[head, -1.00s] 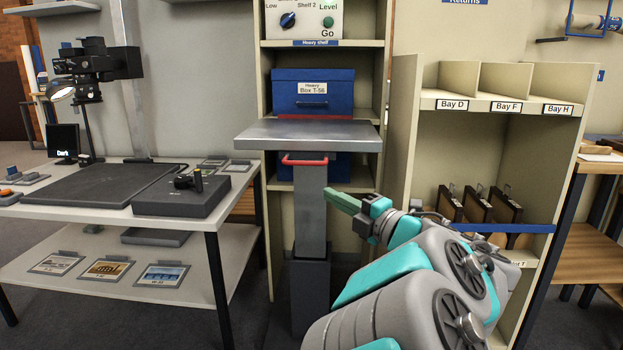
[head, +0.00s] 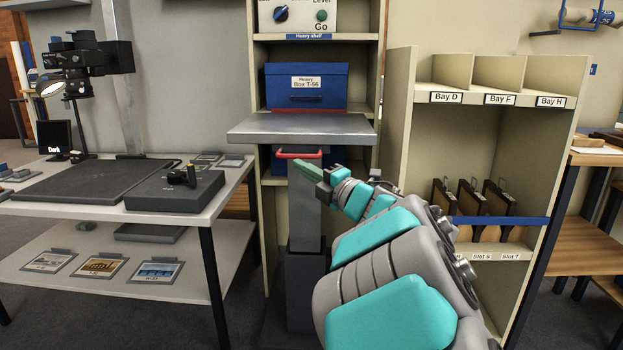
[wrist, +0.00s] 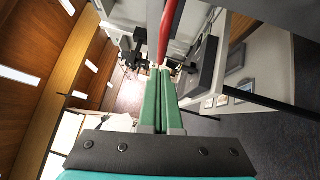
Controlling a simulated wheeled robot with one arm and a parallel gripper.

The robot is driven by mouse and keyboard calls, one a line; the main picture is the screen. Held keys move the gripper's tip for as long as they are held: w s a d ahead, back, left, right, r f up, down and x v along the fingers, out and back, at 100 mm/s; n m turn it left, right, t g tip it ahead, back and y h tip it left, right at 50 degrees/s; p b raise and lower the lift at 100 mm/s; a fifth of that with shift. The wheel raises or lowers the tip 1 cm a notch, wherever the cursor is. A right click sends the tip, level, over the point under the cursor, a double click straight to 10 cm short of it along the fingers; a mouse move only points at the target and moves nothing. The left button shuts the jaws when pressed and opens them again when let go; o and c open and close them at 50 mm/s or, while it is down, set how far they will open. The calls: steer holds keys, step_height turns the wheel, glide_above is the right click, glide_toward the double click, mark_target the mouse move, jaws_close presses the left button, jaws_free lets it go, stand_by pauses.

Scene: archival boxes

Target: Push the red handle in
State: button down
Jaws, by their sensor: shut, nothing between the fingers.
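The red handle (head: 298,153) is a bar under the front edge of a grey lift platform (head: 302,128), on top of a grey column (head: 307,215). My gripper (head: 301,167) is shut and empty, with its green fingers just below and in front of the handle in the head view. In the wrist view the red handle (wrist: 169,30) shows close above the tips of my shut fingers (wrist: 160,75). I cannot tell whether the fingertips touch it. The handle's right end is close to my fingers in the head view.
A blue box labelled Box T-56 (head: 306,86) stands on the shelf behind the platform. A work table (head: 75,208) with a dark board is at the left. A bay rack (head: 400,130) stands close on the right of my arm.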

mark_target(306, 156)
steer(key=shift+w+r, duration=0.2)
steer(key=shift+w, duration=0.7)
steer(key=shift+w+d+r, duration=0.1)
steer(key=shift+w+d, duration=0.05)
steer(key=shift+w, duration=1.5)
steer(key=shift+s, duration=0.1)
